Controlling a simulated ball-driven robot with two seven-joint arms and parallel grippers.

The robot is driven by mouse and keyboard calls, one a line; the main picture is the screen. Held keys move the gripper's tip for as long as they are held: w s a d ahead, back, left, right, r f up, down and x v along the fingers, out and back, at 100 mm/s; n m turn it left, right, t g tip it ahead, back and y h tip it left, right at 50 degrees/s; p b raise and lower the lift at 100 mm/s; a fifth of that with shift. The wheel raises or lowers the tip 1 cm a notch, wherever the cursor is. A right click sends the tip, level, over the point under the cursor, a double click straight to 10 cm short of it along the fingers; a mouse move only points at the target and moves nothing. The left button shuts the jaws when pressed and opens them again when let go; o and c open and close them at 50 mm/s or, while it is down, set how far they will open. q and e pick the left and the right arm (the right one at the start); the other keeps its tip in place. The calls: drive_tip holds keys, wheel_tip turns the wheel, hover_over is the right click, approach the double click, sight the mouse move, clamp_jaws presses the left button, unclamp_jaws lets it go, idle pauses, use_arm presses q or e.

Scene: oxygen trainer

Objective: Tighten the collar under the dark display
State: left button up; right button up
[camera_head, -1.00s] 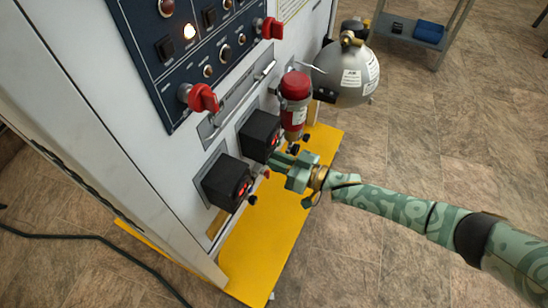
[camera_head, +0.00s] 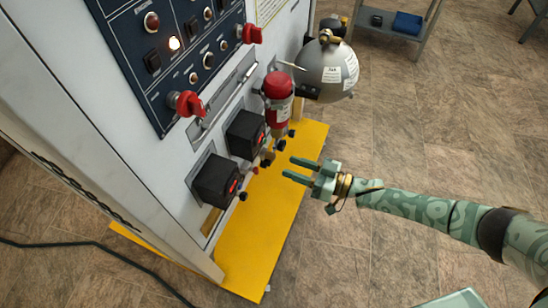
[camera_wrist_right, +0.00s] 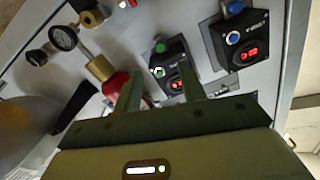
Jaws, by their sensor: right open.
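Two black display boxes stick out of the white panel, the upper one (camera_head: 246,134) and the lower one (camera_head: 215,180). Both show lit red digits in the right wrist view, the nearer one (camera_wrist_right: 170,68) and the farther one (camera_wrist_right: 240,40); I cannot tell which is the dark display. Small brass-coloured fittings (camera_head: 267,158) show under the upper box; a collar is too small to make out surely. My right gripper (camera_head: 288,167) is open and empty, to the right of these fittings and apart from them. Its fingers also show in the wrist view (camera_wrist_right: 159,70). My left gripper is out of view.
A red cylinder (camera_head: 279,95) and a grey tank (camera_head: 330,70) are beside the boxes. Red knobs (camera_head: 186,103) stick out of the panel. A yellow base plate (camera_head: 255,240) lies below. The floor at right is clear, with a shelf (camera_head: 390,30) behind.

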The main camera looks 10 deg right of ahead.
drive_tip(key=v, duration=0.6)
drive_tip(key=shift+d+p, duration=0.15)
drive_tip(key=shift+p, duration=0.2)
drive_tip(key=shift+s, duration=0.1)
